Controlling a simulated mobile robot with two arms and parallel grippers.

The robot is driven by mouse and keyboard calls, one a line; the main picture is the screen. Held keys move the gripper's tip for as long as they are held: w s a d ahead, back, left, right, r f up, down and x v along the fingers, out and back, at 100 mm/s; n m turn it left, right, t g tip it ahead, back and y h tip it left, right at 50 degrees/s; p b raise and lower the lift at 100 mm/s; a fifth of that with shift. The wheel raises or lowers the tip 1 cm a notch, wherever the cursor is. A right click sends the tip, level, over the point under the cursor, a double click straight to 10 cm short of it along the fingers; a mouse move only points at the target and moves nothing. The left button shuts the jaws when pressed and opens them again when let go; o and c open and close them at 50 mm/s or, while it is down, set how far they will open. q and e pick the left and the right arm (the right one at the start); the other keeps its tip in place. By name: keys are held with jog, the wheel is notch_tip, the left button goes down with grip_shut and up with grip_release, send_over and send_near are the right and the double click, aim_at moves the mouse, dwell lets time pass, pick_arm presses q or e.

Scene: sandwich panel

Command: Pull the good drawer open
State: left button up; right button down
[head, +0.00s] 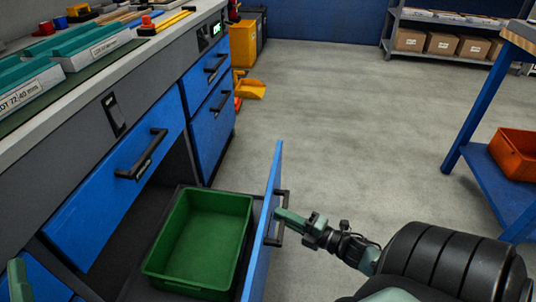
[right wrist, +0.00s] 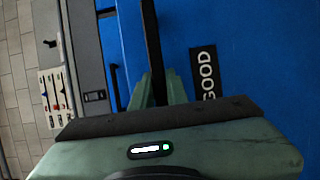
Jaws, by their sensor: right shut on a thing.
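The good drawer stands open in the head view, its blue front (head: 263,240) far out from the bench. A green bin (head: 245,205) sits inside it. My right gripper (head: 279,216) is shut on the drawer's black handle (head: 285,192). In the right wrist view, the fingers (right wrist: 158,90) close around the dark handle bar (right wrist: 152,45). A black label reading GOOD (right wrist: 205,75) is on the blue front beside it. A small green part of my left gripper (head: 18,278) shows at the lower left edge; its jaws are not clear.
A closed blue drawer (head: 110,190) with a black handle is in the bench above. More blue drawers (head: 212,120) are farther along. A blue table (head: 500,180) with an orange bin (head: 515,155) stands at the right. The grey floor between is clear.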

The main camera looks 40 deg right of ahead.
pick_arm(q)
jog(key=shift+w+f+g, duration=0.15)
jog(key=shift+f+g, duration=0.15)
jog(key=shift+f, duration=0.15)
pick_arm(e)
jog(key=shift+s+d, duration=0.4)
jog(key=shift+s, duration=0.1)
jog(key=c, duration=1.4)
grip_release()
